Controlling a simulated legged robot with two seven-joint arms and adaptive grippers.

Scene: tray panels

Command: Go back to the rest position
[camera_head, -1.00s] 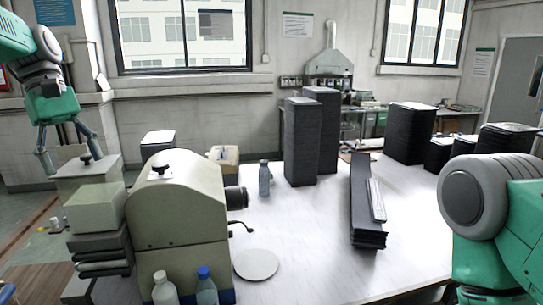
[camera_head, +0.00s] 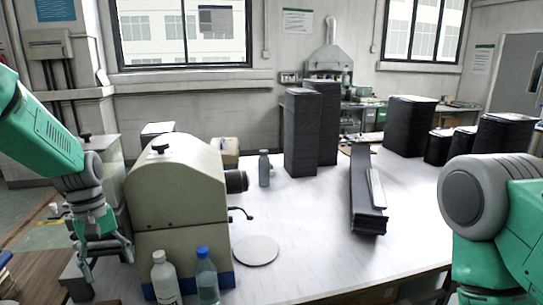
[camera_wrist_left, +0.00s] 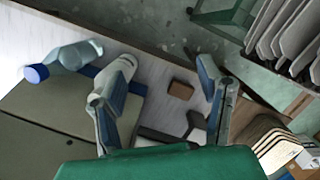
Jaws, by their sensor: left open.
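My left gripper (camera_head: 107,265) hangs fingers down at the lower left of the head view, just left of the beige machine (camera_head: 178,205). It is open, with nothing between its fingers. The left wrist view also shows the spread fingers of this gripper (camera_wrist_left: 165,70), with a small brown block (camera_wrist_left: 181,90) in the gap beyond them, apart from both. My right arm (camera_head: 490,215) shows at the right edge of the head view. Its gripper is out of view.
A white-capped bottle (camera_head: 165,280) and a blue-capped bottle (camera_head: 207,278) stand before the machine. A round grey disc (camera_head: 256,251) lies on the white table (camera_head: 310,255). Tall dark stacks (camera_head: 301,135) and a long dark stack (camera_head: 367,195) stand farther back. The front middle is mostly clear.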

